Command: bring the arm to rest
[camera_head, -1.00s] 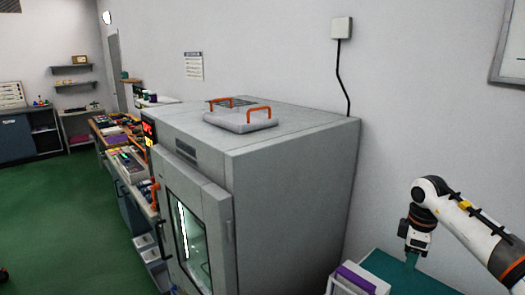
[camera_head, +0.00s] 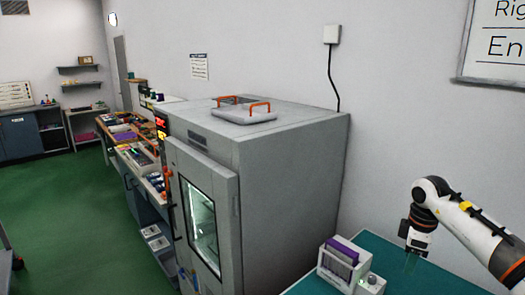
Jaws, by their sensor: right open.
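My right arm (camera_head: 458,215) comes in from the lower right, bent at an elbow-like joint, with its gripper (camera_head: 411,262) pointing down over a teal bench top (camera_head: 397,284). The gripper's fingers are small and faint against the teal surface. Nothing can be made out between them. A small white device with a purple piece (camera_head: 345,248) in its top and a knob on its right end stands on the bench, left of the gripper and apart from it. My left gripper is not in view.
A large grey chamber (camera_head: 293,150) with a windowed door stands in the middle, a lidded panel with orange handles (camera_head: 246,113) on top. Beyond it, benches with many items (camera_head: 127,140) line the wall. Green floor (camera_head: 70,210) is open at the left. A whiteboard (camera_head: 500,50) hangs upper right.

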